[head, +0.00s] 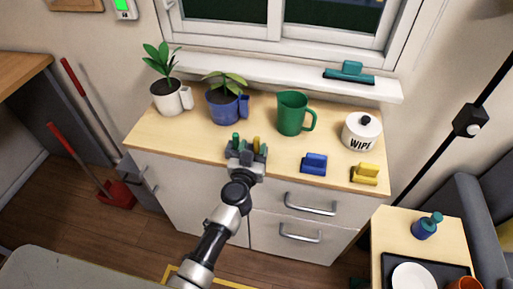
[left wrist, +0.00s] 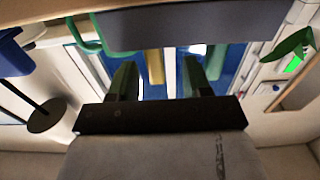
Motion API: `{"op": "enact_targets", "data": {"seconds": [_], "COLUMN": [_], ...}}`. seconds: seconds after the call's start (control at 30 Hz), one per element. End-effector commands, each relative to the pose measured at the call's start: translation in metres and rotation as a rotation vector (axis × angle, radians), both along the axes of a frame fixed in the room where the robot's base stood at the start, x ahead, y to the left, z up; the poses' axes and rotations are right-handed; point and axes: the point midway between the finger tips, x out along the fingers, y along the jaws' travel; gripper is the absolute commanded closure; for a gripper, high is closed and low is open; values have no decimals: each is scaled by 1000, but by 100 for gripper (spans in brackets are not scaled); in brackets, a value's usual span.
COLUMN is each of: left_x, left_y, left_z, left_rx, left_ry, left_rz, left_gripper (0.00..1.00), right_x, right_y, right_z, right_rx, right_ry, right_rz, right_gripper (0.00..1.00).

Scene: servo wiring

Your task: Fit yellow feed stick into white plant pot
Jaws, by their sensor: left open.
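The white plant pot (head: 174,103), with a handle and a leafy plant in dark soil, stands upright at the left end of the cabinet top. The yellow feed stick (head: 256,143) stands upright at the front edge, among grey parts at my left gripper (head: 247,150). In the left wrist view, the yellow stick (left wrist: 155,66) shows between the two spread fingers of my left gripper (left wrist: 160,80). The gripper is open; whether a finger touches the stick I cannot tell. The stick's lower end is hidden. My right gripper is not in view.
A blue pot (head: 228,109) with a plant stands right of the white pot. A green jug (head: 292,113), a white WIPE canister (head: 357,134), a blue block-like item (head: 314,164) and a yellow one (head: 364,174) stand further right. A window sill (head: 270,73) runs behind.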

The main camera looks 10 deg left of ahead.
Motion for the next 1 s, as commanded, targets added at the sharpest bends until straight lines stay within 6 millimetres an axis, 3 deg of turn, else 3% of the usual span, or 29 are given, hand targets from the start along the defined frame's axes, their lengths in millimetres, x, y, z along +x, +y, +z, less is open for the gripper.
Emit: {"op": "enact_targets", "data": {"seconds": [0.23,0.57,0.87,1.0], "left_x": [36,42,42,42], "left_y": [-6,-6,-6,-6], "left_z": [0,1,1,1], "left_rx": [-2,0,0,0], "left_ry": [-1,0,0,0], "left_rz": [1,0,0,0], "left_gripper": [51,53,99,100], "right_x": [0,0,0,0], "right_y": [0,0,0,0], "right_z": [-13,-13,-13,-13], "right_rx": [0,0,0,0], "right_ry": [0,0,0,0], "right_rz": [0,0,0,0], "right_gripper": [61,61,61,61]}}
